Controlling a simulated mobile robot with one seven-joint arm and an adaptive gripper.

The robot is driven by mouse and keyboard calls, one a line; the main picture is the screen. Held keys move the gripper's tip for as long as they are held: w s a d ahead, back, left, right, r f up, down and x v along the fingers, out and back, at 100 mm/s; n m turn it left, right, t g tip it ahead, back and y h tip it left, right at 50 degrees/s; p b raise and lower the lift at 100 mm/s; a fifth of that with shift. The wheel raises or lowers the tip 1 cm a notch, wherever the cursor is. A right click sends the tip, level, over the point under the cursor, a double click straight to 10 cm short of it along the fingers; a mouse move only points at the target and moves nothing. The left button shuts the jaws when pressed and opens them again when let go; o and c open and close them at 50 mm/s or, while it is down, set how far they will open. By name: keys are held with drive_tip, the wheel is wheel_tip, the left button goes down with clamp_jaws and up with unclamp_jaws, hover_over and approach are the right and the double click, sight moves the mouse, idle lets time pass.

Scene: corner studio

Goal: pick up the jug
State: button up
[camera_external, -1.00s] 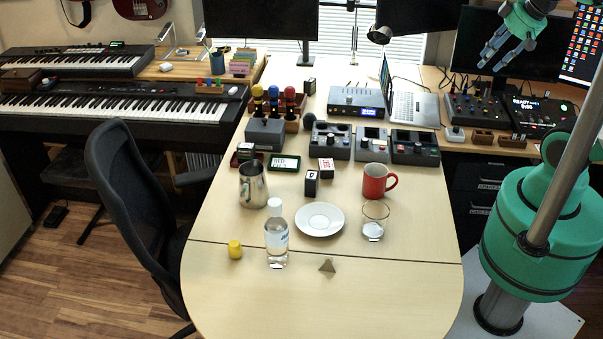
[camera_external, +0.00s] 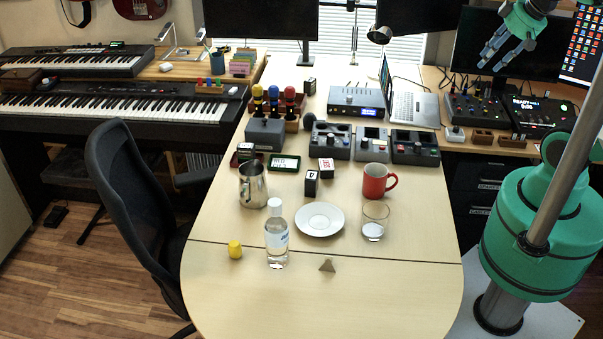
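The jug (camera_external: 252,187) is a shiny metal pitcher standing upright on the wooden table, left of its middle. Its handle faces left and nothing holds it. My gripper (camera_external: 488,58) is at the upper right, raised in front of the monitors and far from the jug. Its grey fingers are spread apart with nothing seen between them, so it looks open and empty.
A clear bottle (camera_external: 277,240) stands in front of the jug, with a yellow object (camera_external: 235,250) nearby. A white saucer (camera_external: 319,219), a glass (camera_external: 374,222) and a red mug (camera_external: 376,182) are to the right. Devices fill the back; the table's front (camera_external: 340,305) is clear.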

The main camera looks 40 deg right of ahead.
drive_tip(key=shift+c, duration=0.9)
